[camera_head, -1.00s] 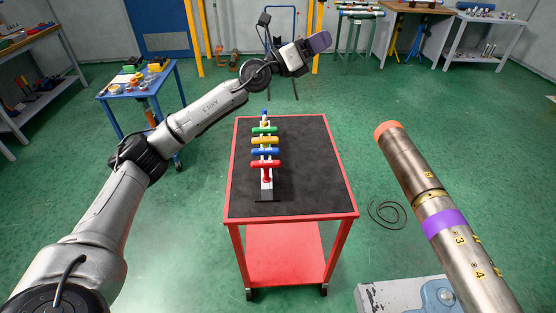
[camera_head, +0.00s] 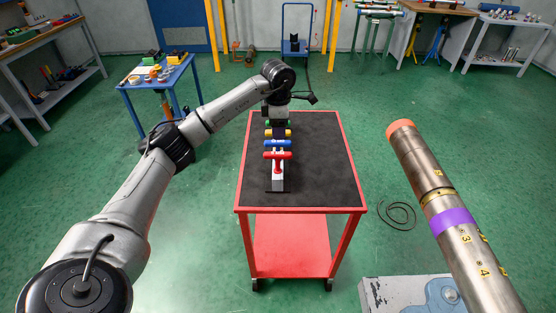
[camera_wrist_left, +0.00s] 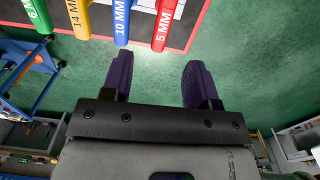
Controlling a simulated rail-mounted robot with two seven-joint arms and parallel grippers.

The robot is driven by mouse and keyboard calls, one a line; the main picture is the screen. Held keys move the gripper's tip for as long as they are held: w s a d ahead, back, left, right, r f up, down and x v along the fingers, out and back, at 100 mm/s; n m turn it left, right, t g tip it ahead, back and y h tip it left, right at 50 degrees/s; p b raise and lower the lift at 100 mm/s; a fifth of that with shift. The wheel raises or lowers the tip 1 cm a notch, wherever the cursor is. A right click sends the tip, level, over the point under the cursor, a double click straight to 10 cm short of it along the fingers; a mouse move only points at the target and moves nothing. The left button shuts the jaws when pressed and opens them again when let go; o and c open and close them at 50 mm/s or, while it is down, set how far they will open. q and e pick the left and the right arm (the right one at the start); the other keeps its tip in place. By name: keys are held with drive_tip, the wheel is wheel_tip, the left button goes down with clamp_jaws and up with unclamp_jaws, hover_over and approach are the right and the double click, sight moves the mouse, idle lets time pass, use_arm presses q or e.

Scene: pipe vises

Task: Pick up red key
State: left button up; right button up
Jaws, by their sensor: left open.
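The red key (camera_head: 278,156) is a T-handle key at the front end of a white rack (camera_head: 278,184) on the red cart. In the left wrist view the red key (camera_wrist_left: 164,24) shows at the top, marked 5 MM. My left gripper (camera_wrist_left: 157,66) is open, with two purple fingers and nothing between them. In the head view it points down over the rear of the rack, behind the red key; its fingertips are hard to make out there. The red key is apart from the fingers. My right gripper does not show.
Blue (camera_head: 278,143), yellow (camera_head: 270,133) and green (camera_head: 270,123) keys stand behind the red one. The black cart top (camera_head: 325,165) is clear to the right. A metal pipe (camera_head: 425,170) stands at the right. A blue table (camera_head: 160,85) is at the left.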

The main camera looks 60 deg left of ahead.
sight(278, 152)
use_arm(q)
drive_tip(key=shift+s+f, duration=0.1)
drive_tip(key=shift+f, duration=0.35)
wheel_tip(278, 152, down, 8)
drive_tip(key=shift+r+b, duration=0.1)
drive_tip(key=shift+b, duration=0.95)
drive_tip(key=shift+s+d+f+b, duration=0.15)
drive_tip(key=shift+f+b, duration=0.7)
drive_tip(key=shift+f, duration=1.75)
drive_tip(key=shift+c, duration=0.5)
clamp_jaws()
